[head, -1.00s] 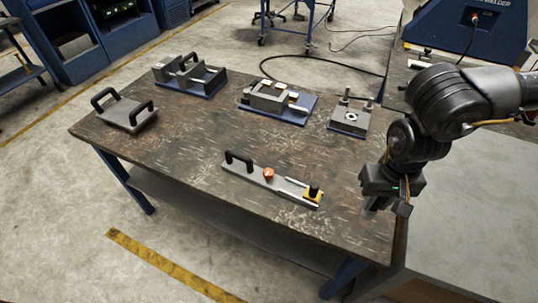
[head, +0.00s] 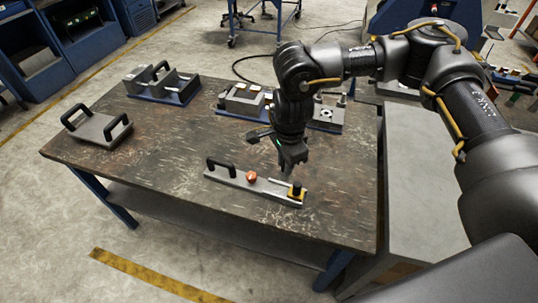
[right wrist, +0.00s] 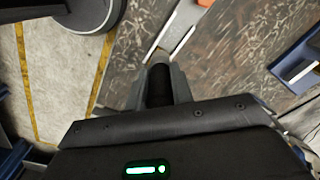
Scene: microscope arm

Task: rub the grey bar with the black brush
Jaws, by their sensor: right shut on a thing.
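The long grey bar (head: 235,179) lies near the front of the table, with a black handle at its left end, a copper-red knob (head: 251,176) and a black knob on a yellow block (head: 297,192) at its right end. My right gripper (head: 288,166) points down above the bar's right part. In the right wrist view my gripper (right wrist: 158,92) is shut on a black upright piece (right wrist: 159,84), which seems to be the black brush. The grey bar (right wrist: 180,30) shows just beyond its tip. I cannot tell whether they touch. My left gripper is out of view.
Behind stand several blue-based fixtures, including a left one (head: 163,86), a middle one (head: 243,101) and a right one (head: 327,116) partly behind my right arm. A grey plate with two black handles (head: 97,129) is at the left. The table's (head: 170,150) left-middle surface is clear.

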